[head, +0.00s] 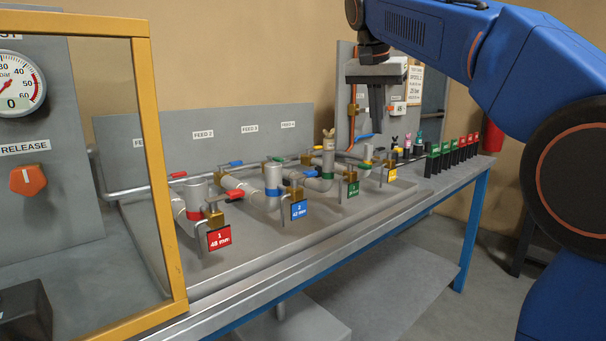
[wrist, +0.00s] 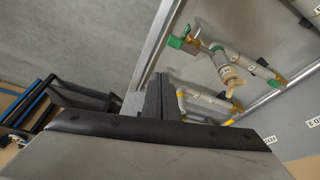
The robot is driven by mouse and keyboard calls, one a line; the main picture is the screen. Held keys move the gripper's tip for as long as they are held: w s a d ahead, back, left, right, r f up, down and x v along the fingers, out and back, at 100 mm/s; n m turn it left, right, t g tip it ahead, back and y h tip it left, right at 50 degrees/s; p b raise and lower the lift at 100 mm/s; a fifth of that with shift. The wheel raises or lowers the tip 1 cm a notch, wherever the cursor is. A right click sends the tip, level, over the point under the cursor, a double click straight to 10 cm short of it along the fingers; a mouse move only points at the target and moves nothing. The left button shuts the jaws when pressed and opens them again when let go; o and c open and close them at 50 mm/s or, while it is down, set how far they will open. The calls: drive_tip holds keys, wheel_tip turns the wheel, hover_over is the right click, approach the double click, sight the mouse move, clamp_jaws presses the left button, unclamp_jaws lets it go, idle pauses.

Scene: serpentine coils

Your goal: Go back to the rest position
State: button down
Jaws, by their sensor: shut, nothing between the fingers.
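My gripper (head: 376,105) hangs from my blue arm at the upper right of the head view, fingers pointing down and shut with nothing between them. It is in the air above the far part of the bench, in front of the grey back panel. In the wrist view my gripper (wrist: 158,98) shows as dark fingers held together near the bench edge, with pipes and valves to their right.
The bench (head: 330,262) carries several pipe stubs with coloured tags, such as the red tag (head: 219,238) and blue tag (head: 298,210). A row of green and red blocks (head: 452,150) stands at its far end. A yellow frame (head: 160,170) stands at left.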

drive_tip(key=s+d+f+n+t+y, duration=0.1)
drive_tip(key=s+d+f+n, duration=0.1)
drive_tip(key=s+f, duration=1.4)
drive_tip(key=s+d+f+n+y, duration=0.1)
drive_tip(key=s+f+n, duration=0.4)
drive_tip(key=s+f, duration=1.2)
wheel_tip(320, 180, down, 6)
drive_tip(key=shift+s+d+n+t, duration=0.3)
drive_tip(key=shift+d+t, duration=0.1)
drive_tip(key=shift+d, duration=0.3)
